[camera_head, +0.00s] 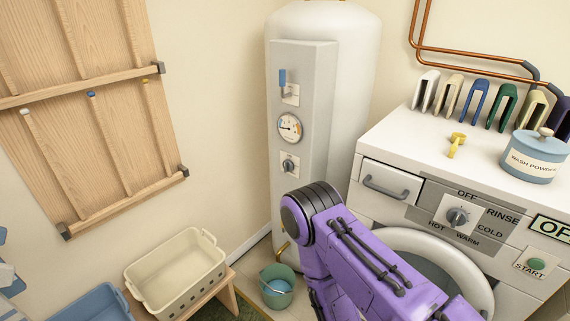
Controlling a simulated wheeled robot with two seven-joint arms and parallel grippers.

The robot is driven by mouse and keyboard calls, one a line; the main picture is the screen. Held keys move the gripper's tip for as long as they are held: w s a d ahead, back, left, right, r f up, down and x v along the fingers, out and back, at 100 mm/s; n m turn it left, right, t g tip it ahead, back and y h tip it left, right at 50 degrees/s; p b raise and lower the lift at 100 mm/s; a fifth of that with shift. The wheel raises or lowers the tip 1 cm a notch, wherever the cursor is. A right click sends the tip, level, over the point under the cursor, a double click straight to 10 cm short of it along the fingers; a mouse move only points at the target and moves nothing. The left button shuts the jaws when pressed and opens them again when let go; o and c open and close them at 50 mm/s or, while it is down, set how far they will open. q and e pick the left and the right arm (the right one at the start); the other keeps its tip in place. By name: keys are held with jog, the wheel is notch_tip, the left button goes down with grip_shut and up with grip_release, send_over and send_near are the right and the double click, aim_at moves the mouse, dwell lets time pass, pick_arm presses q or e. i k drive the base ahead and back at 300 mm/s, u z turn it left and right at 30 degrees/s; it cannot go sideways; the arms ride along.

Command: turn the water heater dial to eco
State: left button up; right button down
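The water heater (345,60) is a tall white cylinder in the back corner with a grey front panel (313,65). A small dark dial (288,165) on a light square plate sits low on the panel. Its markings are too small to read, so I cannot tell its setting. A round gauge (290,128) is above the dial, and a blue-handled lever (282,78) is above that. A purple arm of mine rises from the bottom right, its dark-capped joint just below the dial. Neither gripper shows.
A washing machine (375,152) with its own knob (458,216) stands right of the heater. Wash powder tin (533,165), yellow object (456,143) and several clips are on top. A green bucket (277,292), cream crate (178,280) and blue bin (95,307) are low left.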

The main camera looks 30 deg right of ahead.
aim_at(287, 165)
jog(key=z, duration=0.15)
jog(key=i, duration=0.6)
jog(key=z, duration=2.15)
